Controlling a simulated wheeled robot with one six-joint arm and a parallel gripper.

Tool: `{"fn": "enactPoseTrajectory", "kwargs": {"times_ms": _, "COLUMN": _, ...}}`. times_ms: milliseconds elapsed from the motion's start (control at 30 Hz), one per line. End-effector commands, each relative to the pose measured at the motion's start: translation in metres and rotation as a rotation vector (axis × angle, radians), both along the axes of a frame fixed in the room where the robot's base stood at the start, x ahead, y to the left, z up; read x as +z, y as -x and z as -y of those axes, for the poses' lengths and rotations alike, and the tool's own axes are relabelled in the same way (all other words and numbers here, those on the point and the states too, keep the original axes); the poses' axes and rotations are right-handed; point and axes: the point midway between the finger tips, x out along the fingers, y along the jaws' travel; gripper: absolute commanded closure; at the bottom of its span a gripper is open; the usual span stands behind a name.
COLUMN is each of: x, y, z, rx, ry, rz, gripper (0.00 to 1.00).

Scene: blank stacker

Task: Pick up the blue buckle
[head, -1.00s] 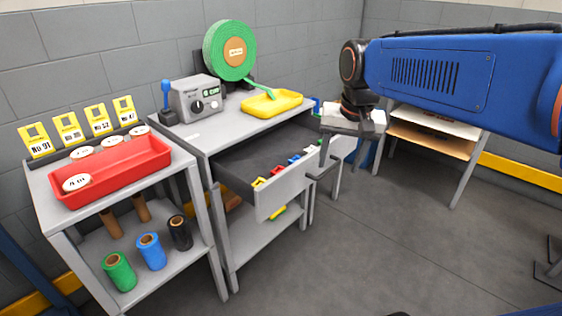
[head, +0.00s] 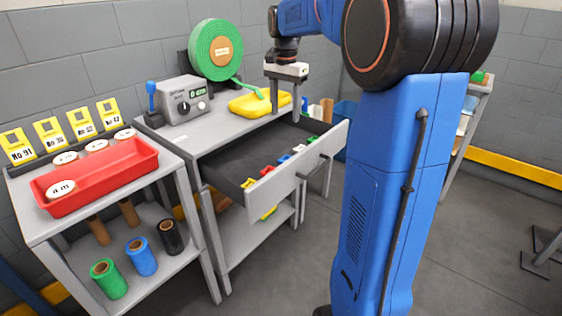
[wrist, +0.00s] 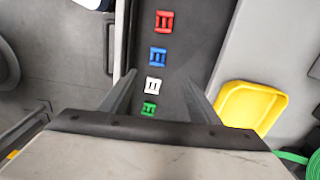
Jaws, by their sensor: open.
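The blue buckle (head: 284,159) lies in the open grey drawer (head: 222,170), in a row with other coloured buckles. In the wrist view the blue buckle (wrist: 158,55) lies between the red buckle (wrist: 164,20) and the white buckle (wrist: 154,86). The green buckle (wrist: 149,109) is nearest the gripper's body in that view. My gripper (head: 285,112) is open and empty, pointing down above the workbench and drawer area. In the wrist view its two fingers (wrist: 158,76) spread to either side of the buckle row, with no buckle held.
A yellow tray (head: 246,106), a grey device (head: 185,100) and a green reel (head: 215,50) stand on the bench. A yellow buckle (head: 247,183) lies at the drawer's near end. The drawer front (head: 290,185) sticks out over the floor. A red tray (head: 100,178) is at left.

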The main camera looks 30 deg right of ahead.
Motion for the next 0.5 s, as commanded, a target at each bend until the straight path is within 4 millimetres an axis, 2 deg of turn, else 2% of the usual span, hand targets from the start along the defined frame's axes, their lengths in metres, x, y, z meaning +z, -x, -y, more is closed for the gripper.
{"fn": "enactPoseTrajectory", "kwargs": {"times_ms": 500, "x": -0.088, "y": 0.002, "z": 0.0, "rx": 0.002, "ry": -0.001, "rz": -0.004, "gripper": 0.44}}
